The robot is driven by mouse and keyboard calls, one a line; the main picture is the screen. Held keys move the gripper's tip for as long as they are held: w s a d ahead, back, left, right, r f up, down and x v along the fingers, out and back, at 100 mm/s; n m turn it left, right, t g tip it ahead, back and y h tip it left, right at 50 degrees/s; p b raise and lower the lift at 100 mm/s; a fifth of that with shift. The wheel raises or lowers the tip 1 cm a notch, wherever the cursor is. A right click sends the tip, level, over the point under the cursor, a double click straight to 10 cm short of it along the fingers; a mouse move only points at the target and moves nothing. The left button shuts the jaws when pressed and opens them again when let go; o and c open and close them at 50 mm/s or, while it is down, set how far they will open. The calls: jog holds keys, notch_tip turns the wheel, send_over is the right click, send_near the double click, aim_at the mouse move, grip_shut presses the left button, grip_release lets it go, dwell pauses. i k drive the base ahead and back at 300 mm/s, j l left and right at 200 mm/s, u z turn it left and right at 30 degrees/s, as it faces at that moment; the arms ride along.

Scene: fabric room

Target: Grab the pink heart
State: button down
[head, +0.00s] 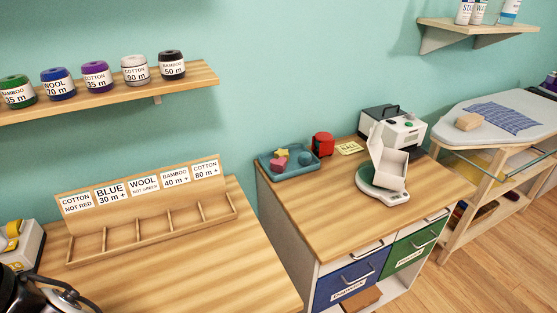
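A small pink heart-shaped piece (280,163) lies in the left part of a blue-grey tray (270,172). The tray is on the wooden top of the right-hand cabinet, near its back left corner. A small yellow piece (281,153) lies touching or just behind the pink one. A round teal piece (305,159) lies at the right of the tray. The fingers of my gripper do not show. A dark rounded part with a cable shows at the bottom left corner, far from the tray; I cannot tell what it is.
A red object (322,145) stands right of the tray, by a yellow note (349,148). A white scale (383,190) and a white machine (397,129) stand further right. A labelled wooden rack (150,235) is on the left table. The cabinet top's front is clear.

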aim_at(280, 165)
jog(key=i+l, duration=0.85)
jog(key=l, duration=0.1)
